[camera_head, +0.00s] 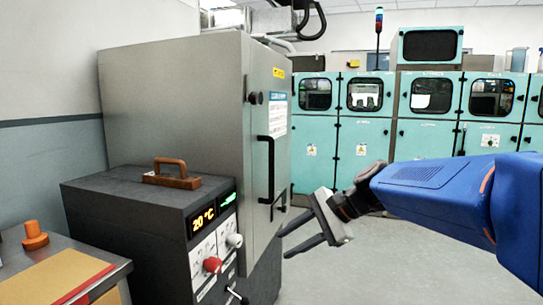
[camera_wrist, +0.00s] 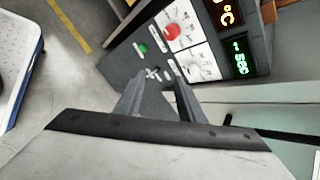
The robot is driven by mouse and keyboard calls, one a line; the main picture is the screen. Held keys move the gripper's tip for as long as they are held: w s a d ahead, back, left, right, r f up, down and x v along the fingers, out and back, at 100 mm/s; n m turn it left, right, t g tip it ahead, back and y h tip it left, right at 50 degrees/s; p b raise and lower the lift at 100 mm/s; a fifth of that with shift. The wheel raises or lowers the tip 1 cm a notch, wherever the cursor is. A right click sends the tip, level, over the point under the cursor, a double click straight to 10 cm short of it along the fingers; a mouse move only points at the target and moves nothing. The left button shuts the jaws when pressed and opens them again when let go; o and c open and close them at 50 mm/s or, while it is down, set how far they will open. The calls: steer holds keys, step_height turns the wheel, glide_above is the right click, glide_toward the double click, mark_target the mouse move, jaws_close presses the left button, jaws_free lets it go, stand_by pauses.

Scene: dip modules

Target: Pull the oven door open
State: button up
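The oven (camera_head: 170,90) is a tall grey cabinet at left in the head view. Its door (camera_head: 262,110) is on the right-hand face and looks shut. A black vertical bar handle (camera_head: 268,170) is on the door. My gripper (camera_head: 284,245) is right of the control box and below the handle, apart from it. Its two fingers are spread and empty. In the wrist view my gripper (camera_wrist: 158,90) points toward the control panel. A dark bar (camera_wrist: 270,132) at right there looks like the door handle, outside the fingers.
The dark control box (camera_head: 130,215) stands before the oven, with a red knob (camera_head: 212,265), a white knob (camera_head: 235,240) and a brown-handled block (camera_head: 172,178) on top. A workbench (camera_head: 110,262) is at lower left. Teal cabinets (camera_head: 365,145) line the back. Floor at right is clear.

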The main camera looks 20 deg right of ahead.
steer(key=w+d+r+m+t+y, duration=0.3)
steer(key=w+d+r+m, duration=0.35)
steer(key=w, duration=0.45)
steer(key=m+t+y, duration=0.1)
steer(key=m+t, duration=0.4)
steer(key=m, duration=0.1)
glide_toward(272, 154)
steer(key=x, duration=1)
steer(key=shift+w+f, duration=0.1)
steer(key=shift+w, duration=0.5)
jaws_close()
